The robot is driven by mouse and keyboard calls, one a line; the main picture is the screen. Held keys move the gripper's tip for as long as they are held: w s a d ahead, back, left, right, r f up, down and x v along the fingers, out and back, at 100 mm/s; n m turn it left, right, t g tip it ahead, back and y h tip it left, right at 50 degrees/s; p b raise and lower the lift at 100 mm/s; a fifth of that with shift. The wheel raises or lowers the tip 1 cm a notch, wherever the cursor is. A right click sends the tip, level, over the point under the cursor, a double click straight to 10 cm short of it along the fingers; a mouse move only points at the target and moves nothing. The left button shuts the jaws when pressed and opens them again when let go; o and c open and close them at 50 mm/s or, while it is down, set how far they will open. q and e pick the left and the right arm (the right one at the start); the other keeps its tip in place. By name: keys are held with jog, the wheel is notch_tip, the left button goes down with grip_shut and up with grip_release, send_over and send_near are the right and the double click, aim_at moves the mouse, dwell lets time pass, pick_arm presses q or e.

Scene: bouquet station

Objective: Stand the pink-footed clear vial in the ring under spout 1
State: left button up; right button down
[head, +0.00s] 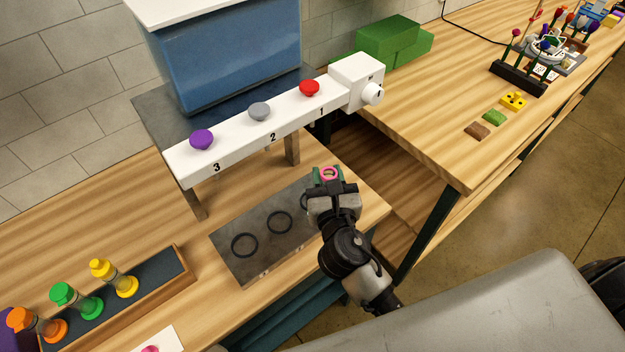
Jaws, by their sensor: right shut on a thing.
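My right gripper (329,177) is shut on the pink-footed clear vial (329,172). The gripper is at the right end of the grey plate (228,268), in front of spout 1. I cannot tell the vial's height above the plate. The ring under spout 1 (304,202) is mostly hidden behind my gripper; only its left edge shows. The white spout bar (240,137) carries the number 1 below a red knob (309,88). My left gripper is not in view.
Two other empty rings (280,222) lie on the plate to the left. A wooden rack (186,265) with orange, green and yellow vials stands at lower left. A blue tank (230,60) is above the bar. Another table (440,130) stands at right.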

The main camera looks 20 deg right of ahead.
jog(key=w+f, duration=0.2)
jog(key=w+a+f+b, duration=0.1)
jog(key=w+f, duration=0.1)
jog(key=w+f+b, duration=0.1)
jog(key=w+f, duration=0.1)
jog(key=f, duration=0.1)
jog(key=shift+w+a+f, duration=0.1)
jog(key=shift+w+a, duration=0.05)
jog(key=shift+f, duration=0.25)
jog(key=shift+f, duration=0.15)
jog(key=c, duration=0.8)
grip_release()
